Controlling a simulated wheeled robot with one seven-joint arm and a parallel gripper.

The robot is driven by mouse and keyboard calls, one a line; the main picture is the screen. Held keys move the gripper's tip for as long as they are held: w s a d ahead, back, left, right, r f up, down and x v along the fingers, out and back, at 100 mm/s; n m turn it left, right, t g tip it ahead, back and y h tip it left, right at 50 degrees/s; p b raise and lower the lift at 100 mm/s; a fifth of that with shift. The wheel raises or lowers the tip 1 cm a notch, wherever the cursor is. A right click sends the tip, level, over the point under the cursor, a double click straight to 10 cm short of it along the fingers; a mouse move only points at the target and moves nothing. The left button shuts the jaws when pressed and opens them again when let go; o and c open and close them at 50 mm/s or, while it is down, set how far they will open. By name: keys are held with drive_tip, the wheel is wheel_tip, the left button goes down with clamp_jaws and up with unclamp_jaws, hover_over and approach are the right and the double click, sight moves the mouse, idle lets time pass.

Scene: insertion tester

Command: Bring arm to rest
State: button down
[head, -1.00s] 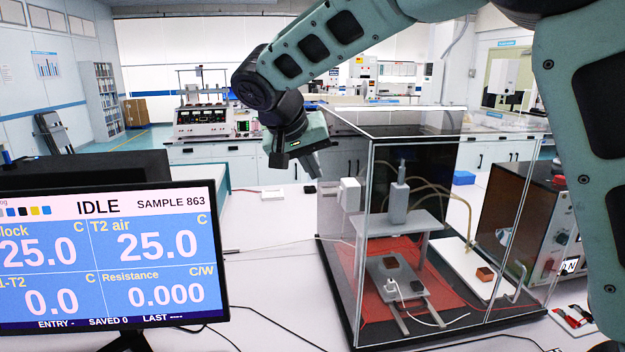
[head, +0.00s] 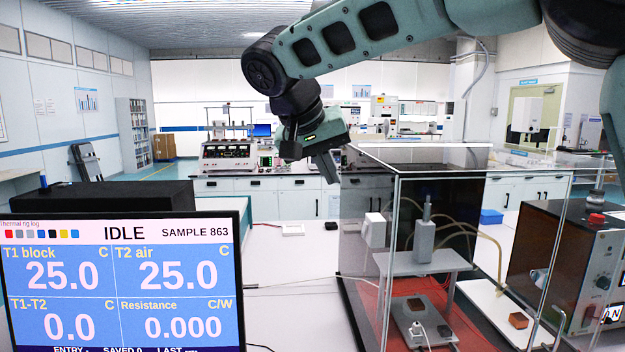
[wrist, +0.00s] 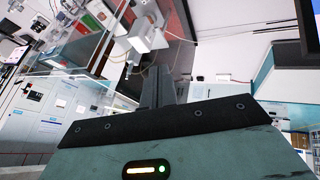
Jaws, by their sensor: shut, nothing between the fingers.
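My arm reaches in from the upper right of the head view, with its elbow bent at the upper middle. My gripper (head: 328,168) hangs at the arm's end, pointing down and slightly right, above the bench behind the monitor and near the left rear of the clear enclosure. It is shut and empty. In the wrist view its two fingers (wrist: 163,85) lie close together side by side, with nothing held between them. It touches nothing that I can see.
A monitor (head: 125,285) reading IDLE stands at front left. A box with a red button (head: 596,218) is at right. White bench (head: 275,265) between is mostly clear.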

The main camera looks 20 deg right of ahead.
drive_tip(key=s+a+f+n+g+y, duration=0.2)
drive_tip(key=s+f+n, duration=0.4)
drive_tip(key=s+f, duration=0.5)
drive_tip(key=s+a+f+n+g+y, duration=0.1)
drive_tip(key=s+a+f+n+y, duration=0.2)
drive_tip(key=s+f, duration=0.9)
drive_tip(key=s+n+y, duration=0.1)
drive_tip(key=s+n, duration=0.1)
drive_tip(key=s, duration=0.5)
drive_tip(key=shift+s+a+n+g+y, duration=0.2)
drive_tip(key=shift+s+n+g+y, duration=0.1)
drive_tip(key=shift+n+g, duration=0.1)
